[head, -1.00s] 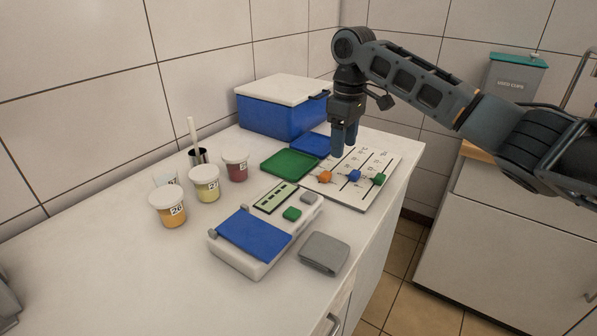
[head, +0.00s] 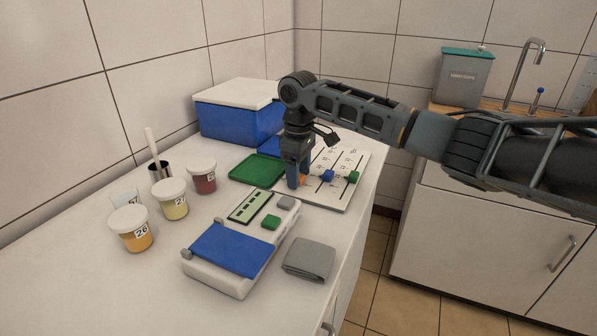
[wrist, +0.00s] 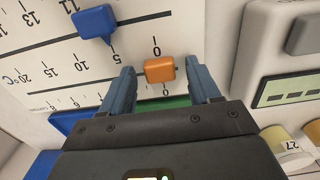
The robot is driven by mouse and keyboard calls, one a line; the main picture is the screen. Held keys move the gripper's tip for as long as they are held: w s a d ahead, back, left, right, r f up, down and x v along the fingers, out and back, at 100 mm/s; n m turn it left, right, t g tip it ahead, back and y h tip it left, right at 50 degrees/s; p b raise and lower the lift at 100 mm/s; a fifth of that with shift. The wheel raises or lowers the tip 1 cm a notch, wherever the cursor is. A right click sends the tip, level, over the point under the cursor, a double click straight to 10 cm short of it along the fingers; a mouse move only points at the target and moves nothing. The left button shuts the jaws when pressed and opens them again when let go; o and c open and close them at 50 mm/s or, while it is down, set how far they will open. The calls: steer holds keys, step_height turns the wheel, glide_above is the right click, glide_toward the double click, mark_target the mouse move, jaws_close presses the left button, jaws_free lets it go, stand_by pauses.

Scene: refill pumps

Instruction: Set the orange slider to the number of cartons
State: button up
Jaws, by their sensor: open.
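The orange slider (wrist: 160,69) sits at the 0 end of its track on the white slider board (wrist: 45,50). In the wrist view it lies between the two blue fingers of my gripper (wrist: 161,80), with a visible gap on each side. My gripper (head: 298,183) is open and low over the board's near left part; in the head view it hides most of the orange slider (head: 303,180). The green slider (head: 353,177) is at the right. I see no cartons that I can identify.
A device with a display (head: 250,206) and blue lid (head: 228,249) stands in front. A green tray (head: 256,170), a blue cooler box (head: 233,122), a grey folded cloth (head: 309,259) and lidded cups (head: 170,199) surround it. The front left counter is clear.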

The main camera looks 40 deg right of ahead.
steer(key=shift+f, duration=0.1)
jaws_close()
stand_by(0.6)
